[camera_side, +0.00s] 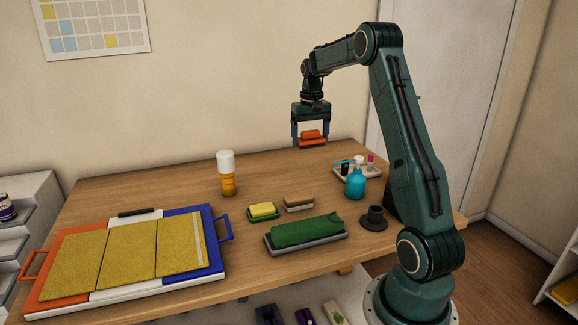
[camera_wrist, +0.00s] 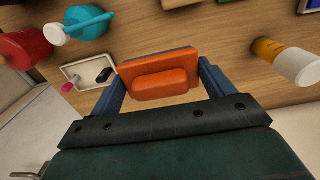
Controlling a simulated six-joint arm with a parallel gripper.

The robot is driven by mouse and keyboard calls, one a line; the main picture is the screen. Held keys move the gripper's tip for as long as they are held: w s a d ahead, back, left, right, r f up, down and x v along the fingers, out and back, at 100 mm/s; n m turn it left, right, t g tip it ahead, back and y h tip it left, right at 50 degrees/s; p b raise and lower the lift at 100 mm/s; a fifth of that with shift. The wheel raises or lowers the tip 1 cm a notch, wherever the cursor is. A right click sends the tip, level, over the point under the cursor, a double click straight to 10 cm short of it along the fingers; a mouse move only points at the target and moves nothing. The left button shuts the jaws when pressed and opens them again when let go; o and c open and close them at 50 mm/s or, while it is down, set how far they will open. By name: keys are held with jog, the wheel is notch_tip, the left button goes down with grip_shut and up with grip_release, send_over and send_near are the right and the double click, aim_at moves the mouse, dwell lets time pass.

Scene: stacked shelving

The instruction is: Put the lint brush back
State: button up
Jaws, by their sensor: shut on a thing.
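The lint brush, seen as an orange block with a raised orange grip (camera_side: 312,141), hangs in my gripper (camera_side: 310,135) above the back of the table. In the wrist view, the blue fingers of my gripper (camera_wrist: 162,74) stand on both sides of the orange lint brush (camera_wrist: 160,82) and are shut on it. The lint brush is clear of the table, and its underside is hidden.
A small tray (camera_side: 346,176) with small items, a teal bottle (camera_side: 355,184) and a dark round holder (camera_side: 374,219) stand at the right. A white-capped bottle (camera_side: 228,175), yellow sponge (camera_side: 262,210), brown brush (camera_side: 299,203), green cloth (camera_side: 306,230) and folding board (camera_side: 221,262) occupy the table.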

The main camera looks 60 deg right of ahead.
notch_tip(320, 180, up, 3)
send_over(318, 183)
jog(key=shift+d+r, duration=0.1)
jog(key=shift+r, duration=0.05)
notch_tip(318, 183, down, 16)
jog(key=shift+r, duration=0.1)
dwell(0.6)
jog(key=shift+f, duration=2.1)
jog(key=shift+f, duration=0.1)
jog(key=o, duration=1)
jog(key=shift+c, duration=0.2)
